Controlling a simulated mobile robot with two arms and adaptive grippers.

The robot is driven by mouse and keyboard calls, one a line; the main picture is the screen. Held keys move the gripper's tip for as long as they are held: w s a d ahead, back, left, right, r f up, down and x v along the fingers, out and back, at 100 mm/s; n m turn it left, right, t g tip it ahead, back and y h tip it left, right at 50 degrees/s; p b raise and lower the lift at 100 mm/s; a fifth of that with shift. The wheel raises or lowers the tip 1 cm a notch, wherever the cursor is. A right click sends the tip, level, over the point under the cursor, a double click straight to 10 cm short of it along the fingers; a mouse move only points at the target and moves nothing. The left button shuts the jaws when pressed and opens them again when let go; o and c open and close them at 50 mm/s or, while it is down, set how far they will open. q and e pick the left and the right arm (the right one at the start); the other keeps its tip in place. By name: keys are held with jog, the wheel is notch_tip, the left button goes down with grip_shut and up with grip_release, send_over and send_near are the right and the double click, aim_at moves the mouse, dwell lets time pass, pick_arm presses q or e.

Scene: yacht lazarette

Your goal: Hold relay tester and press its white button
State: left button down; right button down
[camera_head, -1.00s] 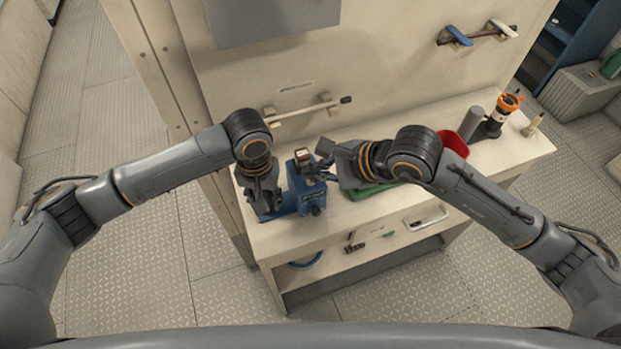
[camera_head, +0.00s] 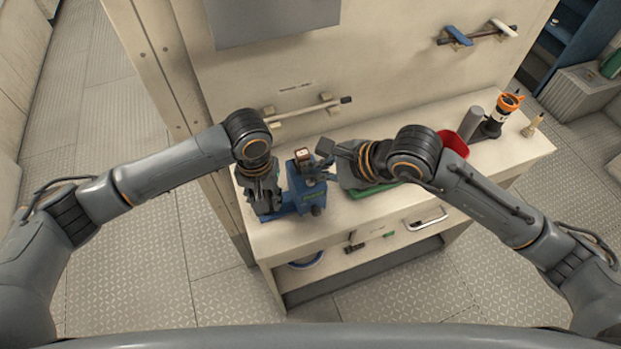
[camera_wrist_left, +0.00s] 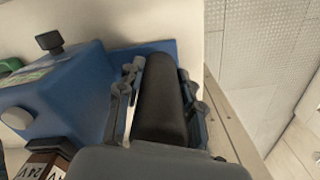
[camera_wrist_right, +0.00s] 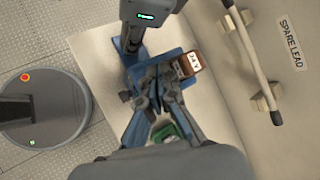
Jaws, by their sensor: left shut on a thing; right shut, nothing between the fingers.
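The blue relay tester (camera_head: 302,193) is at the left end of the bench, with a brown 24V relay (camera_head: 301,155) on top. My left gripper (camera_wrist_left: 160,75) is shut around its black handle (camera_wrist_left: 160,100). The round white button (camera_wrist_left: 16,118) shows on the blue body in the left wrist view, with a black knob (camera_wrist_left: 50,41) beyond it. My right gripper (camera_head: 321,171) is shut and empty, close beside the tester. In the right wrist view its fingertips (camera_wrist_right: 158,75) overlap the tester near the relay (camera_wrist_right: 188,62). Whether they touch the button is hidden.
A green tray (camera_wrist_right: 164,131) lies under my right gripper. A red bowl (camera_head: 455,142), a grey cylinder (camera_head: 472,122) and an orange-topped device (camera_head: 500,115) stand to the right. A rail (camera_head: 305,112) is on the wall behind. The front bench edge is close to the tester.

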jog(key=shift+f, duration=0.1)
jog(key=shift+f, duration=0.3)
jog(key=shift+f, duration=0.4)
dwell(0.5)
dwell(0.4)
jog(key=shift+r, duration=0.8)
jog(key=shift+r, duration=2.55)
